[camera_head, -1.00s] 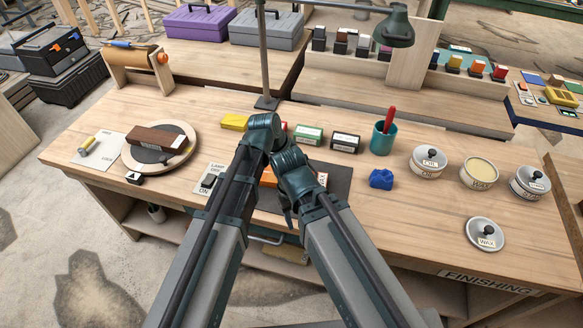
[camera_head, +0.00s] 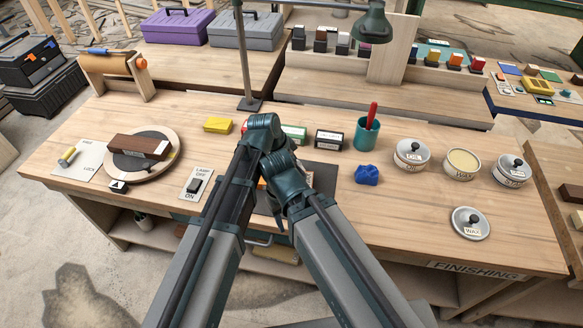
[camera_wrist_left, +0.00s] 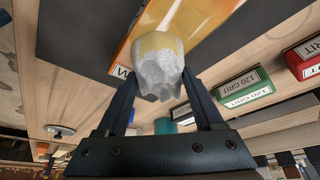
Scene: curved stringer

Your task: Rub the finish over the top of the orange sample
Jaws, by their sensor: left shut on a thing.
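The orange sample (camera_wrist_left: 128,48) lies on a dark mat in the left wrist view, with part of a white label showing at its corner. My left gripper (camera_wrist_left: 159,78) is shut on a crumpled pale pad (camera_wrist_left: 156,76) with a cream-yellow face (camera_wrist_left: 157,44). The pad is over the sample, overlapping its near part in the picture; whether it touches is hard to tell. In the head view my arms cover most of the sample, and only a sliver of orange (camera_head: 262,184) shows. Neither gripper's fingers can be made out there.
An open tin of cream finish (camera_head: 462,162) stands between two lidded tins, with a WAX lid (camera_head: 470,223) in front. A blue lump (camera_head: 367,175) lies near the teal cup (camera_head: 366,134). Grit boxes (camera_head: 328,140) stand behind the mat. A lamp switch (camera_head: 196,184) is at left.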

